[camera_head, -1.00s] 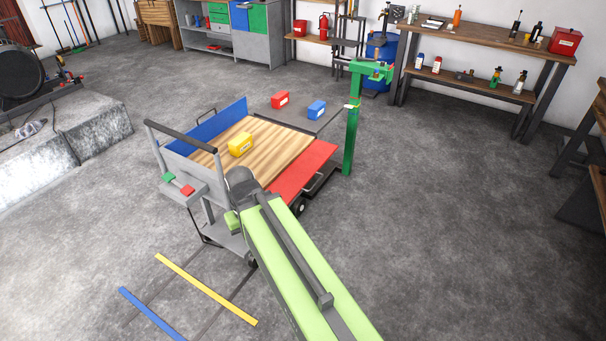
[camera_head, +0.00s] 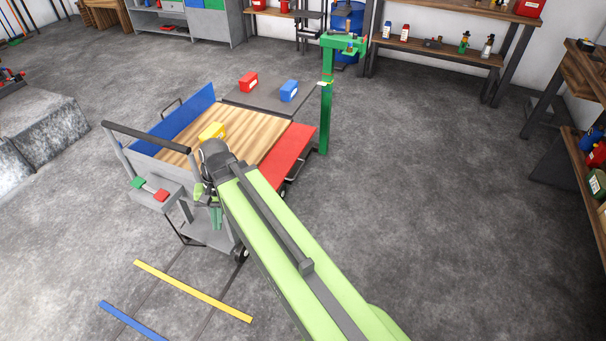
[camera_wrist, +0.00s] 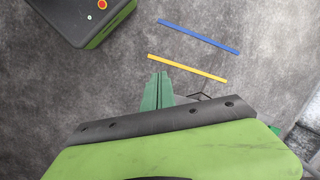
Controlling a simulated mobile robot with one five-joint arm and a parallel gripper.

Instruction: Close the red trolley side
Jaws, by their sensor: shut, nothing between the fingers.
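The trolley (camera_head: 205,231) stands in the middle of the head view. Its red side (camera_head: 288,152) is folded outward, lying roughly flat at the right of the wooden deck (camera_head: 262,136). Its blue side (camera_head: 180,119) stands upright at the far left edge. My gripper (camera_head: 216,222) hangs pointing down beside the trolley's handle end, apart from the red side; my arm hides part of the deck and of the red side's near end. In the wrist view my gripper (camera_wrist: 157,90) has its green fingers together with nothing between them, above the floor.
A yellow box (camera_head: 211,131) lies on the deck. A red box (camera_head: 248,81) and a blue box (camera_head: 289,91) sit on a dark surface behind. A green post (camera_head: 327,100) stands near the red side's far end. Floor at the right is clear.

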